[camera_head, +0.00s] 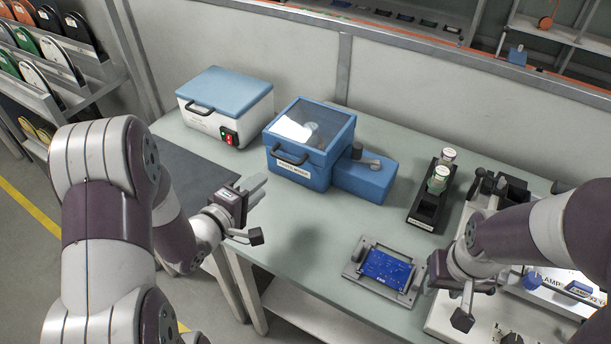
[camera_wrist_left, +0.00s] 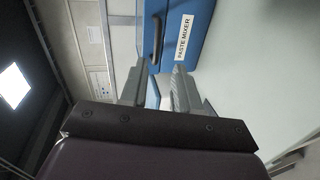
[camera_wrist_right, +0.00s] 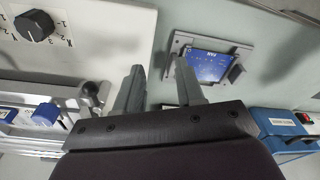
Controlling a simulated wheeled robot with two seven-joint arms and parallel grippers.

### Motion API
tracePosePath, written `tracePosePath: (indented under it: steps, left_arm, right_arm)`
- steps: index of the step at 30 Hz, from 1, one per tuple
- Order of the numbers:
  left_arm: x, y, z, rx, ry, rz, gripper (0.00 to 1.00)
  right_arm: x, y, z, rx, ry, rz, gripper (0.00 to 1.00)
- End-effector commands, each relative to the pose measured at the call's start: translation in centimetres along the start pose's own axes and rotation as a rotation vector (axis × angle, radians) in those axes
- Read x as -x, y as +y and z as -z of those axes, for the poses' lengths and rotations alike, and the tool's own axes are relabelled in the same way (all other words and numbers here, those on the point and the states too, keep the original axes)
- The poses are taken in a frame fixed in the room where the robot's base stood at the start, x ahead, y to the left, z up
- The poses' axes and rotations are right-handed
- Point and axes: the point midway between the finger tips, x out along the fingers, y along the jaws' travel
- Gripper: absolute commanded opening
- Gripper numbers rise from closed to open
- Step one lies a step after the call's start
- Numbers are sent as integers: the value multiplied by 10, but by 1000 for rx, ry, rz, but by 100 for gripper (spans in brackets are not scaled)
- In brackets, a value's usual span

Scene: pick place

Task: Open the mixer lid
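The paste mixer (camera_head: 318,168) is a blue box with a motor block on its right side. Its lid (camera_head: 313,122), a blue frame with a clear window, is down. A dark handle (camera_head: 290,156) sits at the front edge. My left gripper (camera_head: 256,187) is in front and left of the mixer, apart from the handle. In the left wrist view its fingers (camera_wrist_left: 157,78) are spread and empty, with the mixer handle (camera_wrist_left: 157,40) beyond them. My right gripper (camera_head: 445,273) is near the circuit board at the right; its fingers (camera_wrist_right: 162,72) are open and empty.
A white box with a blue top (camera_head: 226,105) stands left of the mixer. A circuit board in a fixture (camera_head: 387,268) lies front right. A black rack with jars (camera_head: 428,203) stands behind it. The table is clear in front of the mixer.

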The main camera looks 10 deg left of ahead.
Motion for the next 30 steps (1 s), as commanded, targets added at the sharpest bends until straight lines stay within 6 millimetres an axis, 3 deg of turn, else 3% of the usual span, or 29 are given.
tracePosePath:
  steps: [5, 12, 18, 24, 30]
  left_arm:
    - [-14, 4, -1, 75, -3, -20, 31]
    - [-74, 5, -1, 73, -3, -19, 31]
    - [-111, 6, 0, 73, 0, -18, 31]
    - [-126, 6, 0, 73, 1, -17, 31]
    - [-127, 6, 0, 73, 2, -18, 31]
  right_arm:
    - [-1, 0, 0, 0, 0, 0, 38]
    - [-2, 0, 0, 0, -1, 0, 38]
    - [-1, 0, 0, 0, -1, 0, 38]
    - [-1, 0, 0, 0, -1, 0, 38]
    - [-1, 0, 0, 0, -1, 0, 38]
